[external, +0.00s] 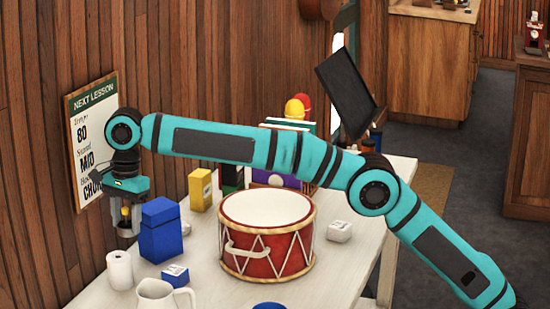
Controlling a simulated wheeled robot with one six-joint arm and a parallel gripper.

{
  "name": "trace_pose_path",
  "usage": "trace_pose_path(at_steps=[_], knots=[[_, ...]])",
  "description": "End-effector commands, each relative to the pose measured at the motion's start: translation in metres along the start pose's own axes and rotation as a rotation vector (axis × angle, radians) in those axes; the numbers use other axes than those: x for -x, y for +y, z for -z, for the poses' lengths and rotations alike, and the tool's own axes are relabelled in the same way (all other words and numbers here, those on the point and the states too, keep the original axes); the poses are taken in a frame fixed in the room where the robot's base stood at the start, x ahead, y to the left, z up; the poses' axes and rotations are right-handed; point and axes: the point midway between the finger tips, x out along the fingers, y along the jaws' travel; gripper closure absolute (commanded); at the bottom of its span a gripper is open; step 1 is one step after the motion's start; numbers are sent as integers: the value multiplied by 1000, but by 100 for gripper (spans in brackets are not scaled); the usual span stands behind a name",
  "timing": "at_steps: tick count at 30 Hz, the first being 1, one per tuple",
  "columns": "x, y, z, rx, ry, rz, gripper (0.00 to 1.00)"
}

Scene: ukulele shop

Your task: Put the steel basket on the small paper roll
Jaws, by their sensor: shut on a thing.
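The small paper roll (119,271) is white and stands upright near the left edge of the table. My gripper (126,212) points down above it, close to the wall. It is shut on a small grey metallic thing, the steel basket (128,229), which is partly hidden by the fingers. The basket hangs just above the roll and a little to the right in the picture. Whether it touches the roll is hard to tell from this one view.
A blue box (160,231) stands close to the right of my gripper. A white pitcher (155,295), a small blue-and-white box (175,274), a yellow box (200,190) and a red drum (268,245) share the white table (215,292). The wood wall with a poster (90,100) is close behind.

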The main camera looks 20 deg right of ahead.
Motion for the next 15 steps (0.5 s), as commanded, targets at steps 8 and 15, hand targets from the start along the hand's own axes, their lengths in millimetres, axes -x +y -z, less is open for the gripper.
trace_pose_path(at_steps=[8, 15], knots=[[0, -19, -4, 0, -1, 1, 80], [-1, -27, -6, 0, 0, 1, 80]])
